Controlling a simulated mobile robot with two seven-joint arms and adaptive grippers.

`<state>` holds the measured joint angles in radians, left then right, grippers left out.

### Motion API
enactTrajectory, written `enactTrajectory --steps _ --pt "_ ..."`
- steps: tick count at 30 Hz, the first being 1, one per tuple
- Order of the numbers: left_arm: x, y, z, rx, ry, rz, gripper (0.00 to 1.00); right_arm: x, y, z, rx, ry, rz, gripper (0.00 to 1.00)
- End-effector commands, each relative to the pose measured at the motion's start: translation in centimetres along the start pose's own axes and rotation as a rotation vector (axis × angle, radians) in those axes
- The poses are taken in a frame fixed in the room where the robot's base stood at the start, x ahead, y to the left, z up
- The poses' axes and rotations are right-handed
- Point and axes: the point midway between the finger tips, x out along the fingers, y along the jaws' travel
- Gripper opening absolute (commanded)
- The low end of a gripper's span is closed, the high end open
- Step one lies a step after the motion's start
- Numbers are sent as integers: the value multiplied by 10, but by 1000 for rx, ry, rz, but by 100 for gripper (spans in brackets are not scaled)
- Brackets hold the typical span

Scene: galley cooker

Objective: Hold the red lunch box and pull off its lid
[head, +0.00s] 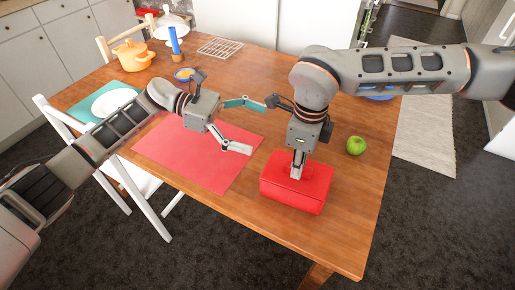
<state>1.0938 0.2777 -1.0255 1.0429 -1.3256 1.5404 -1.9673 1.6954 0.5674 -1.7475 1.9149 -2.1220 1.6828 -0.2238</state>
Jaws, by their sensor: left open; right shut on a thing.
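The red lunch box (292,201) stands on the wooden table near its front right edge. Its red lid (316,174) is on top of the box, and no clear gap shows between them. My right gripper (296,174) points down from above and is shut on the middle of the lid. Its fingers hide the part they grip. My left gripper (257,128) is open and empty. It is up and left of the box, over the red placemat, with its fingers spread to the right, apart from the box.
The red placemat (180,158) lies left of the box. A green apple (356,145) is to the right. An orange pot (133,56), a blue pepper mill (174,40), a wire rack (220,47) and a white plate (113,102) are further back. A white chair (125,178) stands at the left.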

Motion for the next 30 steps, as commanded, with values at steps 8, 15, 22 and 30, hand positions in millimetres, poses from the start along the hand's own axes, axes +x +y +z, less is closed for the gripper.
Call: enactTrajectory --steps 8,15,22,30 --pt "26 -35 -39 41 171 -170 96 12 4 -6 -2 20 15 0" --pt "50 -42 -46 43 178 -180 96 12 4 -6 -2 20 15 0" --pt "90 -48 -52 43 176 -179 96 12 4 -6 -1 20 15 0" --pt "128 -54 -60 42 176 -176 96 12 4 -6 -1 20 15 0"
